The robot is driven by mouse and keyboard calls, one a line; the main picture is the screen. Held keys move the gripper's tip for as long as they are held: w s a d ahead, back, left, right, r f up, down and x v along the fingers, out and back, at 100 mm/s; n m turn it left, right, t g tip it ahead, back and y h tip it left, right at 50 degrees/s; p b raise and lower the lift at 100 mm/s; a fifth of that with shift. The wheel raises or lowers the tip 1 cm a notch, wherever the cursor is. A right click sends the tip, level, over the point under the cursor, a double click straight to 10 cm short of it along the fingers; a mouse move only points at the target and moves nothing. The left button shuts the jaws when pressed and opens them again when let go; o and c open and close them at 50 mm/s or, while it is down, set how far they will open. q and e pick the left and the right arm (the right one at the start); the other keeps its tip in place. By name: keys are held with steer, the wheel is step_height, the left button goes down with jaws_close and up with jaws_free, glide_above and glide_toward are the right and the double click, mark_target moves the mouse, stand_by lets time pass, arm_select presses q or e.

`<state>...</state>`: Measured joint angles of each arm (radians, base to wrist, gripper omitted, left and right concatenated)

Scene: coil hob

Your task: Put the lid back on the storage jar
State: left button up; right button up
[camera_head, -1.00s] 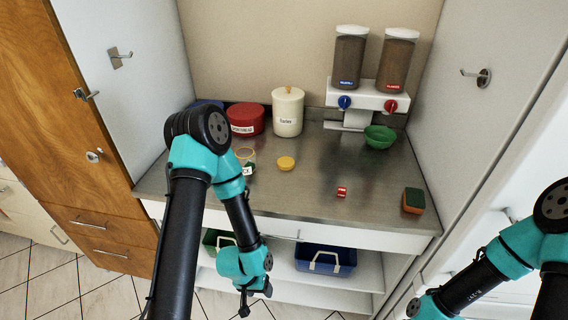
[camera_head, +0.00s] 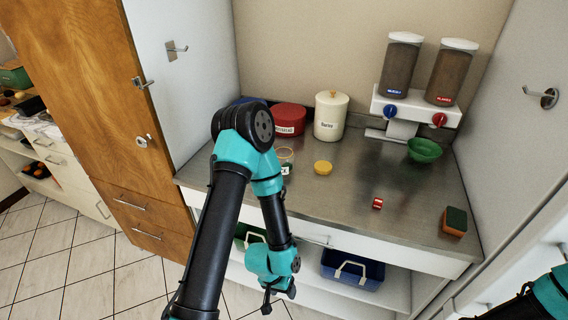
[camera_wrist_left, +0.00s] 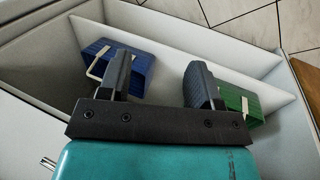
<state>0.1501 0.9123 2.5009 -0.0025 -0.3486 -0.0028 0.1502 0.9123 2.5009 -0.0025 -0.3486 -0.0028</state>
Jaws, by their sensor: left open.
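A small clear jar (camera_head: 286,154) with a pale rim and a dark green-and-white label stands on the steel counter, partly hidden behind my left arm. Its top looks open. A round yellow lid (camera_head: 323,167) lies on the counter just right of the jar, apart from it. My left gripper (camera_head: 270,301) hangs low in front of the cupboard, below the counter and away from jar and lid. In the left wrist view its two fingers (camera_wrist_left: 160,82) are apart with nothing between them. My right gripper is out of view; only part of that arm shows at lower right.
Behind stand a red tin (camera_head: 289,118) and a cream lidded canister (camera_head: 331,115). A green bowl (camera_head: 424,151), a dispenser (camera_head: 403,105), a small red-and-white item (camera_head: 377,203) and a sponge (camera_head: 454,221) are to the right. Blue (camera_head: 352,268) and green (camera_head: 249,236) bins sit on the shelf below.

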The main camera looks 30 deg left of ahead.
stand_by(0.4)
arm_select(q)
steer(key=o, duration=0.8)
